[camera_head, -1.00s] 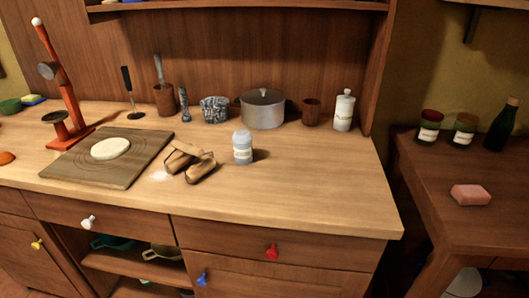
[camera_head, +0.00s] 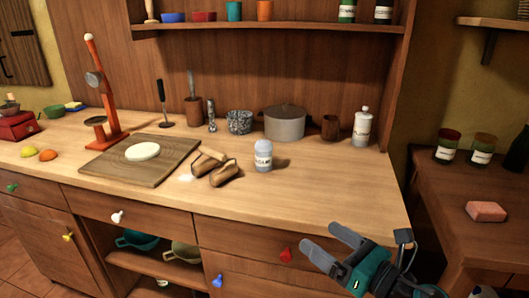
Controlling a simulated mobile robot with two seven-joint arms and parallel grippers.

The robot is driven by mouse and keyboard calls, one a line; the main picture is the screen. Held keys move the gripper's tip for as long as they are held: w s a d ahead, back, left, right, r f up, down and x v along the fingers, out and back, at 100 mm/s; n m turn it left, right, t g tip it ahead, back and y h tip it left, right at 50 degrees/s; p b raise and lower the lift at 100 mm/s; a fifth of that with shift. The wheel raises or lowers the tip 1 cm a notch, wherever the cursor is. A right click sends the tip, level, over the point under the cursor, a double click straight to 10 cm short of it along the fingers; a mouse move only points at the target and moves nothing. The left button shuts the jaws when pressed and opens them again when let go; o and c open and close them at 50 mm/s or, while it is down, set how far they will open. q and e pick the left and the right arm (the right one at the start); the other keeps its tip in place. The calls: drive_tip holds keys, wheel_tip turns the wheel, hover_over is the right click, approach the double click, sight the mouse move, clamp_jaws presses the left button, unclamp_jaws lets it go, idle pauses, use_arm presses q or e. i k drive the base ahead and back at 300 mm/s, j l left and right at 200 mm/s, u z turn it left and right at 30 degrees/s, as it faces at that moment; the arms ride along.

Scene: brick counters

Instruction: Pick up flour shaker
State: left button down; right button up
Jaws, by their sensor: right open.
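The flour shaker (camera_head: 263,157) is a small pale jar with a light cap and a label, standing upright on the wooden counter (camera_head: 330,198). It stands just right of two brown rolls or rolling pieces (camera_head: 212,167). My right gripper (camera_head: 325,244) is at the lower right, in front of the counter's front edge. Its two grey fingers are apart with nothing between them. It is well short of the shaker and touches nothing that I can see. My left gripper is not in view.
A cutting board (camera_head: 173,167) with flat dough (camera_head: 142,152) lies left. A grey pot (camera_head: 285,123), a brown cup (camera_head: 330,128) and a white bottle (camera_head: 362,127) stand behind the shaker. The counter right of the shaker is clear. A side table (camera_head: 432,185) holds a pink block (camera_head: 486,211).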

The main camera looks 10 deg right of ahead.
sight(263, 148)
drive_tip(key=i, duration=0.9)
